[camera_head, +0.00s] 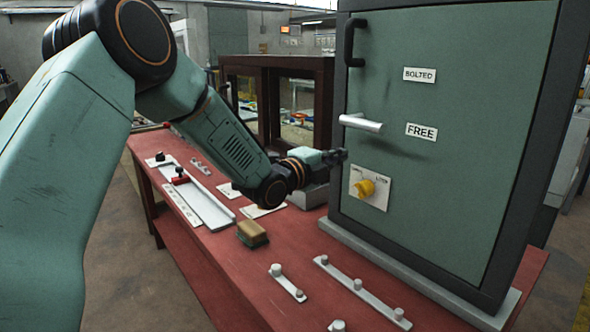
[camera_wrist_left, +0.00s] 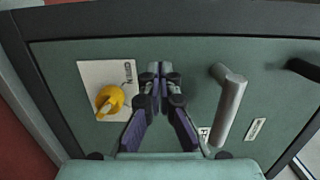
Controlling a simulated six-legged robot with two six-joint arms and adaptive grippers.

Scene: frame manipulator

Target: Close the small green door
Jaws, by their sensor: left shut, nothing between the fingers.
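The small green door (camera_head: 460,110) sits in a dark grey frame (camera_head: 530,150) on the red table, and it looks flush with the frame. It carries a black pull handle (camera_head: 350,42), a silver lever handle (camera_head: 361,123) and a yellow knob (camera_head: 365,188) on a white plate. My left gripper (camera_head: 338,157) is at the door's left side, between the lever and the knob. In the left wrist view, my left gripper (camera_wrist_left: 155,75) is shut and empty, pointing at the door face between the yellow knob (camera_wrist_left: 110,100) and the lever (camera_wrist_left: 230,105). Whether the fingertips touch the door is unclear. My right gripper is not in view.
On the red table (camera_head: 225,262) are a sponge-like block (camera_head: 252,233), a white rail with a red slider (camera_head: 180,177), and white strips with pegs (camera_head: 360,290). A dark wooden frame (camera_head: 258,85) stands behind. Labels on the door read "BOLTED" and "FREE".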

